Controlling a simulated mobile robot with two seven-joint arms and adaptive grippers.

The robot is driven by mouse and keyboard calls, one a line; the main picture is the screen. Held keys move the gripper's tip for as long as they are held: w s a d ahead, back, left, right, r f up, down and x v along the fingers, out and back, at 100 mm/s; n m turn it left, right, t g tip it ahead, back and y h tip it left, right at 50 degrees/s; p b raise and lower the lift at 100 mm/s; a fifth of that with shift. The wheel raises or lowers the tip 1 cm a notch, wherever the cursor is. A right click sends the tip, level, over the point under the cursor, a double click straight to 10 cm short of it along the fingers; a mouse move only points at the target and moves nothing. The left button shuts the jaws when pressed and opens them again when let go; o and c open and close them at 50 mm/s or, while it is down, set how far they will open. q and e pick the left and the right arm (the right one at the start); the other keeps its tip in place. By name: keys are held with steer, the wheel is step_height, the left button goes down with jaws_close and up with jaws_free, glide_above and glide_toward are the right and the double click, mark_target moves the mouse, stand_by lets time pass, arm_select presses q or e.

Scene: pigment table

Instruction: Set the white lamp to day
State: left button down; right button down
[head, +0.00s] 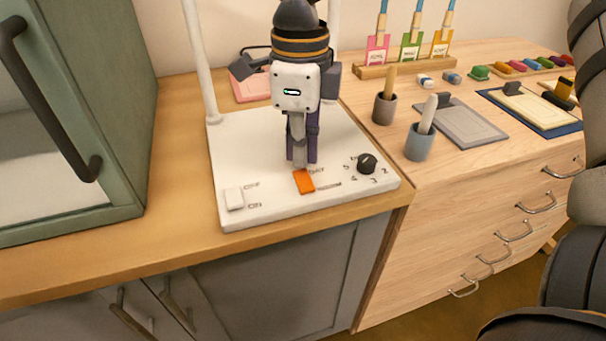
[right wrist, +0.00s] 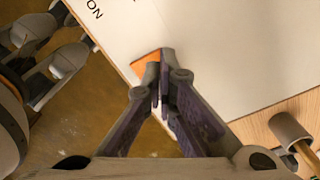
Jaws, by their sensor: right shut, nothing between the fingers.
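The white lamp's base (head: 255,145) lies on the wooden counter, with white posts (head: 199,60) rising from it. On its front part are a white rocker switch (head: 234,199) marked OFF and ON, an orange switch (head: 304,182) with small labels beside it that are hard to read, and a black knob (head: 367,164) with numbers around it. My right gripper (head: 300,163) points down, shut and empty, its tips right behind the orange switch. In the right wrist view the shut tips (right wrist: 163,62) overlap the orange switch (right wrist: 147,66); I cannot tell whether they touch.
A green cabinet (head: 100,90) stands left of the lamp. A pink item (head: 250,88) lies behind my gripper.

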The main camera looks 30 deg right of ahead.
mark_target(301, 173)
steer(key=shift+f, duration=1.15)
stand_by(0.5)
steer(key=shift+r, duration=3.55)
